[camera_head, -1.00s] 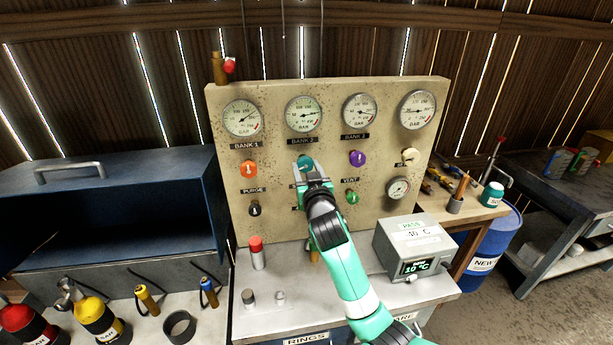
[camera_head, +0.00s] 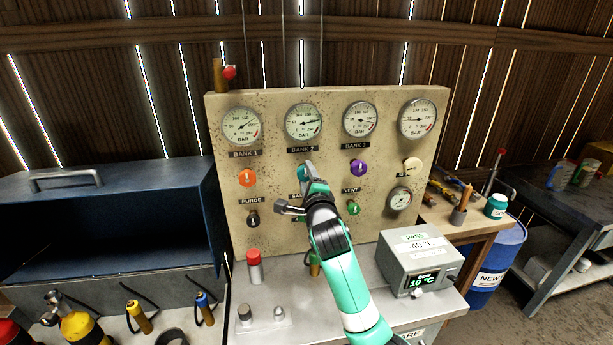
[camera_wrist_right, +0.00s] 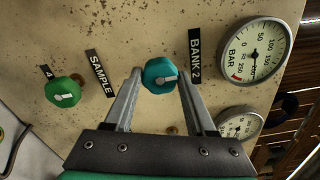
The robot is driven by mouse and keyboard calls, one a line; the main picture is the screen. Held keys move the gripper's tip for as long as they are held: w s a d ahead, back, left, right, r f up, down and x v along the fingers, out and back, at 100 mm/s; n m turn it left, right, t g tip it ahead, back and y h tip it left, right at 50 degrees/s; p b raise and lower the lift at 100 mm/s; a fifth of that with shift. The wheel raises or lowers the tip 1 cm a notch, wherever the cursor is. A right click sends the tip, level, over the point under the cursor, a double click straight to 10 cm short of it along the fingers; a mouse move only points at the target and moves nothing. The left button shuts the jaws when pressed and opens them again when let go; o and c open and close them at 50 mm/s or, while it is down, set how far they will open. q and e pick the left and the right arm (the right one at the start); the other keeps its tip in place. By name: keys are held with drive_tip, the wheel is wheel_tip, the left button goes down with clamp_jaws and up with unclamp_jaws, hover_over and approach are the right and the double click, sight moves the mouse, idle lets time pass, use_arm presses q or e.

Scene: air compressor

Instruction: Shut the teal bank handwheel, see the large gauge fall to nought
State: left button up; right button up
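The teal handwheel (camera_head: 302,172) sits on the beige panel under the BANK 2 label, partly hidden by my right gripper in the head view. My right gripper (camera_wrist_right: 159,82) is open, with one fingertip on either side of the wheel. Small gaps seem to show; I cannot tell whether either finger touches. It also shows in the head view (camera_head: 306,178). The large gauge (camera_head: 417,119) is at the panel's top right; its reading is too small to tell. My left gripper is not in view.
Close around are the orange knob (camera_head: 247,178), purple knob (camera_head: 358,168) and green SAMPLE knob (camera_wrist_right: 64,91). The BANK 2 gauge (camera_wrist_right: 252,52) is above the wheel. A red-capped cylinder (camera_head: 254,266) and a grey display box (camera_head: 420,262) stand on the bench below.

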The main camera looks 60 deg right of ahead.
drive_tip(key=o, duration=0.3)
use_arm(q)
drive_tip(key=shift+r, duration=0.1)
use_arm(e)
drive_tip(key=shift+o, duration=0.2)
use_arm(q)
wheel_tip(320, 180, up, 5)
drive_tip(key=p, duration=0.5)
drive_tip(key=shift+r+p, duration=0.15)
drive_tip(key=shift+p, duration=0.15)
use_arm(e)
drive_tip(key=v, duration=0.6)
